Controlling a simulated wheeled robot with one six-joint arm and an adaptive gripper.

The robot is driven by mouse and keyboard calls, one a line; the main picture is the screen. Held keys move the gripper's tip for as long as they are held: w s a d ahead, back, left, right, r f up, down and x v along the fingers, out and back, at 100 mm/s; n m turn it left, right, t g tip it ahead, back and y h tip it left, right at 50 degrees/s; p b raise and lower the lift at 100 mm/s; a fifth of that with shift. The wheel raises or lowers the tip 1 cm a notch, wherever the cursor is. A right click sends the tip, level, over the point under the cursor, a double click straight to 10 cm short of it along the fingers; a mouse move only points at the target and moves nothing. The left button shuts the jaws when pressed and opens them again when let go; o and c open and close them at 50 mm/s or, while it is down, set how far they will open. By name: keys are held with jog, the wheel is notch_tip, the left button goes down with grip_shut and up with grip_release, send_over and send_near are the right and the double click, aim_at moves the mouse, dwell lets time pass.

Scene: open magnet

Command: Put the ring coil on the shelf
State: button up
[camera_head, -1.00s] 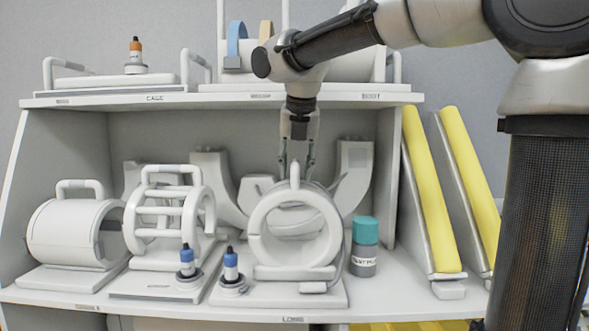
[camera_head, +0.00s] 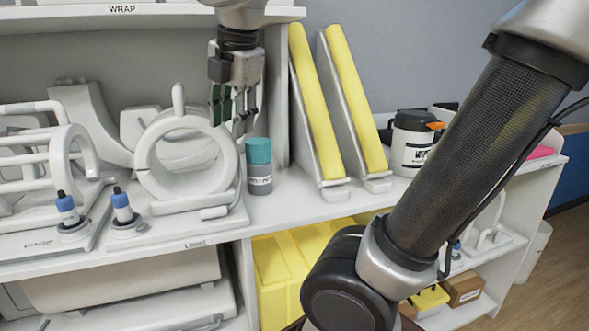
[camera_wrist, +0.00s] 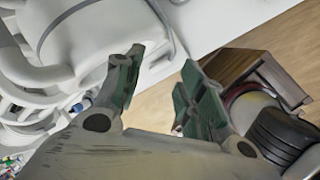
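The ring coil (camera_head: 144,160), a white upright ring with a handle on top and a flat base, stands on the white shelf (camera_head: 218,232) in the head view. A grey bottle with a teal cap (camera_head: 258,166) stands just right of it. My gripper (camera_head: 233,118) hangs pointing down, right of the ring's handle and apart from it in the picture. In the wrist view its two green-padded fingers (camera_wrist: 160,85) are spread with nothing between them. White rounded coil parts (camera_wrist: 95,45) fill the left of that view; I cannot tell which coil they belong to.
Two yellow-padded wedges (camera_head: 318,105) lean right of the divider. A white tub (camera_head: 411,145) stands beyond them. Yellow bins (camera_head: 285,262) sit on the level below.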

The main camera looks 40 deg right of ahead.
jog(key=s+d+f+m, duration=0.9)
jog(key=s+f+m, duration=0.1)
jog(key=m, duration=1.2)
jog(key=shift+s+f, duration=0.3)
jog(key=shift+f, duration=0.35)
